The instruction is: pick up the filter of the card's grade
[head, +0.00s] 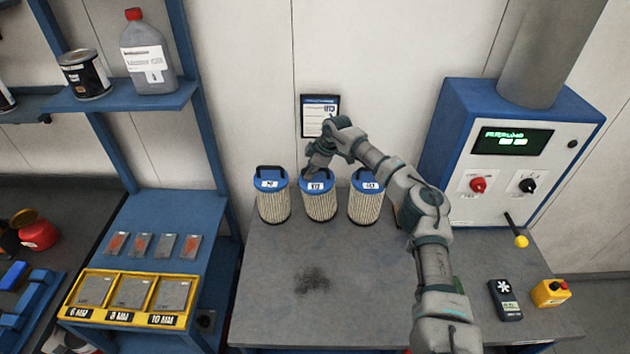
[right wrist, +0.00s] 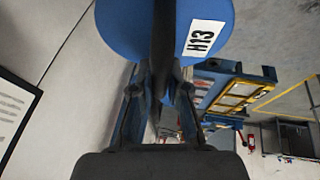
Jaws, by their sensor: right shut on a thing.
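Three pleated filters with blue caps stand in a row at the back of the grey table: a left filter (head: 273,205), a middle filter (head: 319,206) and a right filter (head: 365,207). My right gripper (head: 313,173) is at the top of the middle filter. In the right wrist view its fingers (right wrist: 160,92) are shut on the dark handle of a blue cap (right wrist: 150,30) labelled H13. The middle filter looks upright and level with its neighbours; I cannot tell if its base touches the table. The wall card (head: 318,116) is partly covered by my arm and its grade is unclear. My left gripper is out of view.
A blue-and-white control box (head: 510,150) with a lever stands right of the filters. A dark handheld device (head: 504,299) and a yellow box (head: 551,293) lie at front right. The front middle of the table (head: 330,310) is clear, with a dark stain.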

